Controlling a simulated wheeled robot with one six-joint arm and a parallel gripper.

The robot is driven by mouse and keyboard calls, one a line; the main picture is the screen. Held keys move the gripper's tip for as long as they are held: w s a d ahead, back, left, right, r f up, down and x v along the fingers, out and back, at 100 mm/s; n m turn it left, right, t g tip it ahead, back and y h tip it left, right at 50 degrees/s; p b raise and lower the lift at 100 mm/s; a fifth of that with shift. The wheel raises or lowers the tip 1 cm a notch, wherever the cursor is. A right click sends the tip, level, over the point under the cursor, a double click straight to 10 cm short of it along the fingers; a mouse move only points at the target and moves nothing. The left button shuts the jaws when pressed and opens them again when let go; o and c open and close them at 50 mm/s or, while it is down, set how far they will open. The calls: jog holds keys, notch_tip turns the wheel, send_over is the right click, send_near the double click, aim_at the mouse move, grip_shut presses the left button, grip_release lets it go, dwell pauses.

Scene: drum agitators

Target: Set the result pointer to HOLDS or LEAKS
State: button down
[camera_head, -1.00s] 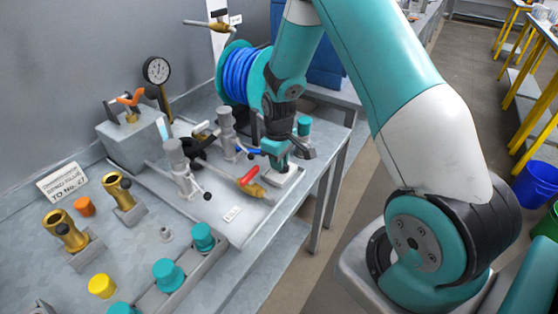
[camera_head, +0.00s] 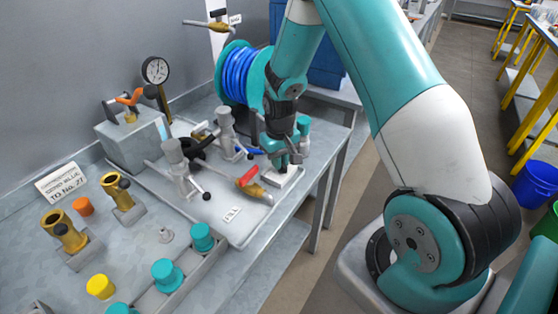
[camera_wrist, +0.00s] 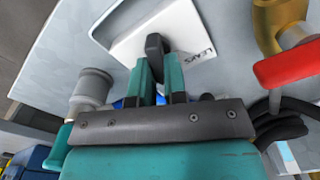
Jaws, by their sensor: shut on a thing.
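The result pointer (camera_wrist: 154,44) is a small dark lever on a white plate (camera_wrist: 128,46) in the wrist view. The word LEAKS is printed on the plate near its right edge; the HOLDS mark is not visible. My gripper (camera_wrist: 158,66) is shut on the pointer, with its teal fingers on either side of it. In the head view my gripper (camera_head: 279,163) is low over the plate (camera_head: 286,180) at the tray's right end, and the pointer is hidden there. I cannot tell exactly which word the pointer faces.
A brass valve with a red handle (camera_head: 247,178) lies just left of the plate, also showing in the wrist view (camera_wrist: 287,66). Grey fittings (camera_head: 228,130) and a blue hose reel (camera_head: 240,75) stand close behind. A pressure gauge (camera_head: 155,70) stands farther left. The aisle at right is open.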

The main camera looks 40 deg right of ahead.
jog(key=shift+d+m, duration=0.15)
jog(key=shift+m, duration=1.35)
jog(key=c, duration=1.2)
grip_release()
jog(key=shift+o, duration=0.2)
notch_tip(320, 180, up, 18)
jog(key=b, duration=0.1)
jog(key=shift+f+b, duration=0.25)
jog(key=shift+b, duration=0.1)
